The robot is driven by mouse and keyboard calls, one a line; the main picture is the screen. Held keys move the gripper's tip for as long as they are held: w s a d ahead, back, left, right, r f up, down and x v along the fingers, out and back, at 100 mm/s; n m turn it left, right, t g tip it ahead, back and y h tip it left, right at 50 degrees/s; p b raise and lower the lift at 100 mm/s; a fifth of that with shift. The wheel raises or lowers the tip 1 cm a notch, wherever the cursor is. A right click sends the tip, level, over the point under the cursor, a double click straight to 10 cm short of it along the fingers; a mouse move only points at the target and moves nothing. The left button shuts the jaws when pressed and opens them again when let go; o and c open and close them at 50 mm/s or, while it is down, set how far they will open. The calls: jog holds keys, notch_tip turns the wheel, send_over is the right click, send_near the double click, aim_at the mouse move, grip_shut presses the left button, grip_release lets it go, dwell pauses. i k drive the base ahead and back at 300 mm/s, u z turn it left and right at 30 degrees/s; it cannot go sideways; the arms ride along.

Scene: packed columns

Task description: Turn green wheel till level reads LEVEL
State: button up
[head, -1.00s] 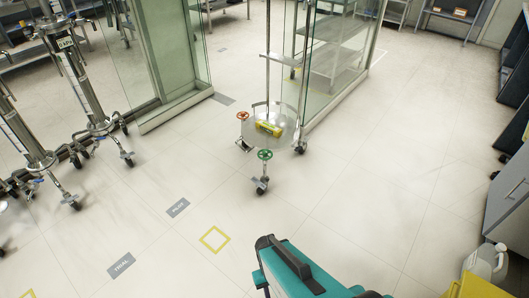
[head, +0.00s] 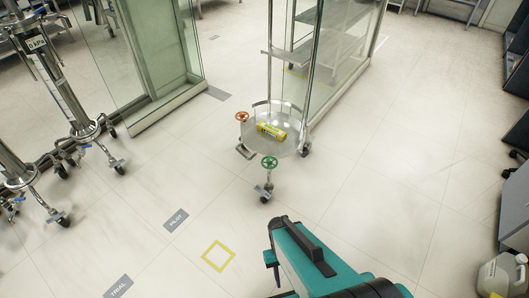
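The green wheel (head: 269,162) sits on top of a short stem above a front caster of a small wheeled stand (head: 290,142). A yellow cylinder with dark markings (head: 271,131), perhaps the level, lies on the stand's round clear base; its reading is too small to make out. An orange-red wheel (head: 242,117) sits on the stand's left side. My teal arm (head: 310,260) reaches in from the bottom, below and right of the green wheel and apart from it. My gripper's fingers cannot be made out.
Glass panels (head: 345,70) stand close behind the stand on the right, and a glass partition (head: 150,60) stands at the left. Steel columns on casters (head: 70,90) stand at far left. A white jug (head: 500,272) is at lower right. The floor (head: 400,180) right of the stand is clear.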

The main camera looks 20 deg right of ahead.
aim_at(269, 160)
jog(key=u, duration=0.3)
jog(key=i, duration=1.15)
jog(key=u, duration=0.55)
